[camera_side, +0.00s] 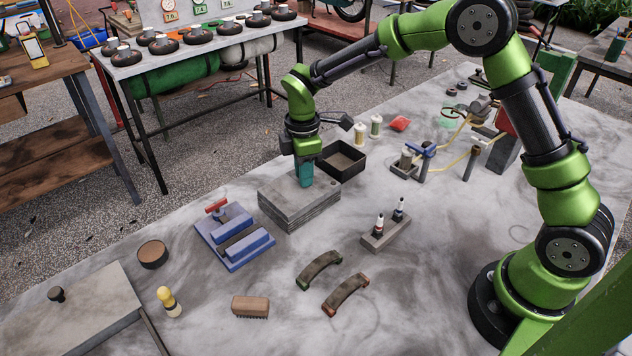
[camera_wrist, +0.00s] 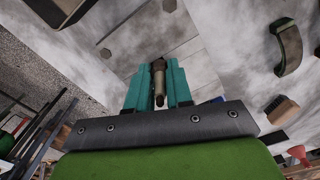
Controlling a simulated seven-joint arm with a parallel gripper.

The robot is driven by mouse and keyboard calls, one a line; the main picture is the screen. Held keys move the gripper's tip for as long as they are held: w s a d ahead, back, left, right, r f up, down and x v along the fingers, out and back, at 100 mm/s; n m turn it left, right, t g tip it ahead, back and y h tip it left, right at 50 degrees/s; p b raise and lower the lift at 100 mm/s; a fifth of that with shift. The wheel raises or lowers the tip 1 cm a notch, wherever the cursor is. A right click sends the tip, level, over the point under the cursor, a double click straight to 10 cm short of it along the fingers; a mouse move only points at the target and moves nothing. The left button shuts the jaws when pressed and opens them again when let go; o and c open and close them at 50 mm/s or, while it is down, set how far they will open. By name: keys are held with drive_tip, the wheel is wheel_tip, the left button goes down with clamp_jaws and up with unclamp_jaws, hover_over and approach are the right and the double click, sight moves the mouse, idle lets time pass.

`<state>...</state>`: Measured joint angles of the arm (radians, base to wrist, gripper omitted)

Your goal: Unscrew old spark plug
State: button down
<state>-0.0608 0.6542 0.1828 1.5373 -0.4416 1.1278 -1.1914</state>
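My gripper (camera_side: 305,182) points down with its teal fingers at the top of a grey layered metal block (camera_side: 290,208). In the wrist view, a brownish, slim cylindrical piece that looks like the old spark plug (camera_wrist: 158,78) stands between the two fingers (camera_wrist: 159,92). The fingers lie close against both its sides and appear shut on it. In the side view the fingers hide the plug. How deep it sits in the block cannot be told. A dark round spot (camera_wrist: 169,5) shows on the block's top beyond the fingers.
A black open box (camera_side: 343,160) stands right behind the block. A blue vise-like fixture (camera_side: 236,240) is at its left. A small grey holder (camera_side: 386,236) with two upright dark-and-white pieces is at its right. Two curved pads (camera_side: 320,270) and a brush (camera_side: 250,306) lie in front.

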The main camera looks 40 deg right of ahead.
drive_tip(key=n, duration=0.4)
drive_tip(key=shift+n, duration=0.3)
drive_tip(key=shift+n, duration=1)
drive_tip(key=n, duration=0.2)
drive_tip(key=shift+n, duration=0.3)
drive_tip(key=n, duration=0.3)
drive_tip(key=shift+n, duration=0.8)
